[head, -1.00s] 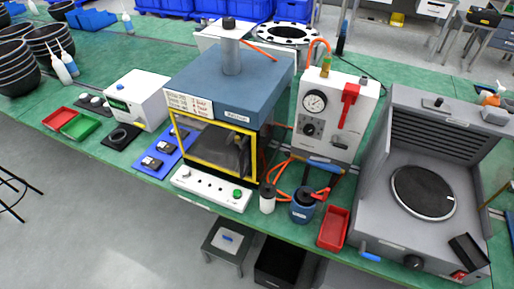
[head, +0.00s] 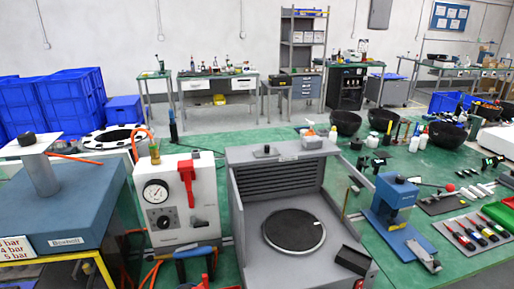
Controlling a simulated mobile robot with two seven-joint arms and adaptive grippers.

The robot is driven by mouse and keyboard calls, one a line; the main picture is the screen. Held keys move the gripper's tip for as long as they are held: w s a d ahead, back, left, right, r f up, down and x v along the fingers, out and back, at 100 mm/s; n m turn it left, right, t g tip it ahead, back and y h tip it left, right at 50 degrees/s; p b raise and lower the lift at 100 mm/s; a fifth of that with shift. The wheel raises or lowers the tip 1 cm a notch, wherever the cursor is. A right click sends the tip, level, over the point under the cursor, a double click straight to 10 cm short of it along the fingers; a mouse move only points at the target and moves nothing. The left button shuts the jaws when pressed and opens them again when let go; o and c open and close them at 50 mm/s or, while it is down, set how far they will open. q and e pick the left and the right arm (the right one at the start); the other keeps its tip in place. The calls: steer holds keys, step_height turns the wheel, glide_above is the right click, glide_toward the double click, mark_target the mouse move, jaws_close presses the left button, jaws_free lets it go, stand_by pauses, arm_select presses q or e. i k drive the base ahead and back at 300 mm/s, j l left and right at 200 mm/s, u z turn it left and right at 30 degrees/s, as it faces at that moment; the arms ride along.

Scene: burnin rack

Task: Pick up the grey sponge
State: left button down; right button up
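I cannot make out the grey sponge with certainty. A small light grey block (head: 312,142) sits on the top back edge of the grey hooded box (head: 240,215), at its right corner. It is too small to tell whether it is a sponge. Neither of my grippers shows in the head view.
The grey box holds a dark round plate (head: 293,232). A white gauge unit (head: 178,205) and a blue-grey oven (head: 70,205) stand to its left. A blue press (head: 395,205) and a tool mat (head: 475,233) lie to its right. Black bowls (head: 346,122) stand behind on the green bench.

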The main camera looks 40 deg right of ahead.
mark_target(312, 142)
steer(key=z, duration=1.15)
